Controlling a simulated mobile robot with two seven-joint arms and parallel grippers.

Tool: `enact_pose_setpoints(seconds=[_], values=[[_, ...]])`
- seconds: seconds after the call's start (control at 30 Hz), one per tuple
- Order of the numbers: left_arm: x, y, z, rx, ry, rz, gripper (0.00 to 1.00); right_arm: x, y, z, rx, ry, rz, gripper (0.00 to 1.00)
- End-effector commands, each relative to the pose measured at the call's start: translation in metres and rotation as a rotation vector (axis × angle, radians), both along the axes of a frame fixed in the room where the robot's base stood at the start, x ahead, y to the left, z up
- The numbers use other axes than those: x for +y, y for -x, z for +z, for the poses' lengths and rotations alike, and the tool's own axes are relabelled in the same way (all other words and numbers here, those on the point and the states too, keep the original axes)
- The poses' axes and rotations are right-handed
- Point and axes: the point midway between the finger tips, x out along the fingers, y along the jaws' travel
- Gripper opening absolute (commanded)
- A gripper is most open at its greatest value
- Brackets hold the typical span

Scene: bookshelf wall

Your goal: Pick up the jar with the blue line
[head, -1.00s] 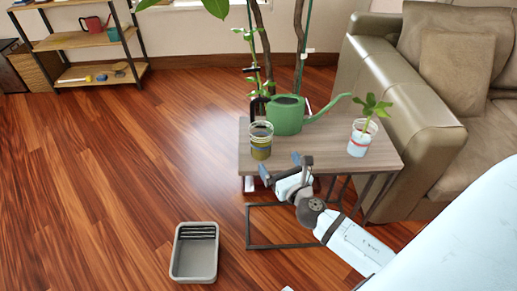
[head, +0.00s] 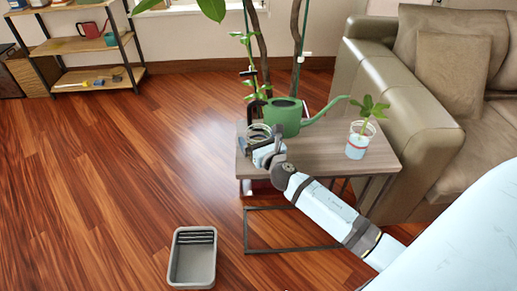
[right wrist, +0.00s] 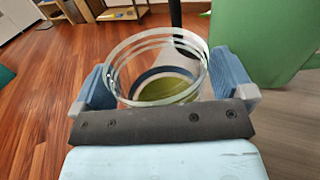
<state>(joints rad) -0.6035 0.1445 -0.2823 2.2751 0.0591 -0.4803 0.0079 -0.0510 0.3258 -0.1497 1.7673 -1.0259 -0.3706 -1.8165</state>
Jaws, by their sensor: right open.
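The jar with the blue line (head: 258,132) stands on the left end of the small wooden side table (head: 325,152). In the head view only its upper part shows, as my right gripper (head: 261,149) covers the rest. In the right wrist view the clear glass jar (right wrist: 160,75) is upright between the two blue fingers of my right gripper (right wrist: 163,86). A dark blue band and green contents show through the glass. The fingers are open on either side of the jar; whether either touches it I cannot tell. My left gripper is not in view.
A green watering can (head: 284,117) stands just behind and right of the jar. Another jar with a red line and a plant cutting (head: 357,142) stands further right. A sofa (head: 400,120) borders the table's right side. A grey bin (head: 193,262) is on the floor.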

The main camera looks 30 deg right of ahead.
Motion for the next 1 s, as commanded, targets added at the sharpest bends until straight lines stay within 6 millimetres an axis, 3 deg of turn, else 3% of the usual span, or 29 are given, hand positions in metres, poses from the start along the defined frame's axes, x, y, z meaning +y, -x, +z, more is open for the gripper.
enact_pose_setpoints(seconds=[0.17, 0.27, 0.4, 0.77, 1.0], values=[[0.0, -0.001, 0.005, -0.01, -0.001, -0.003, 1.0, 0.0, 0.0, 0.0, 0.001, 0.0, 0.0, 1.0], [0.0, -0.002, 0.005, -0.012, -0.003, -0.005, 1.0, 0.0, 0.0, 0.0, 0.001, 0.0, 0.0, 0.82], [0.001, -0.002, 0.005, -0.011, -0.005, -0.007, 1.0, 0.0, 0.0, 0.0, 0.0, 0.001, 0.0, 0.49], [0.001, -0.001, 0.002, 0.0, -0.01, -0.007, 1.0, 0.0, 0.0, 0.005, -0.002, 0.001, 0.0, 0.5], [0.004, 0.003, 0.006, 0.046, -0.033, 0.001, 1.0, 0.0, 0.0, 0.037, -0.002, 0.004, 0.001, 0.5]])
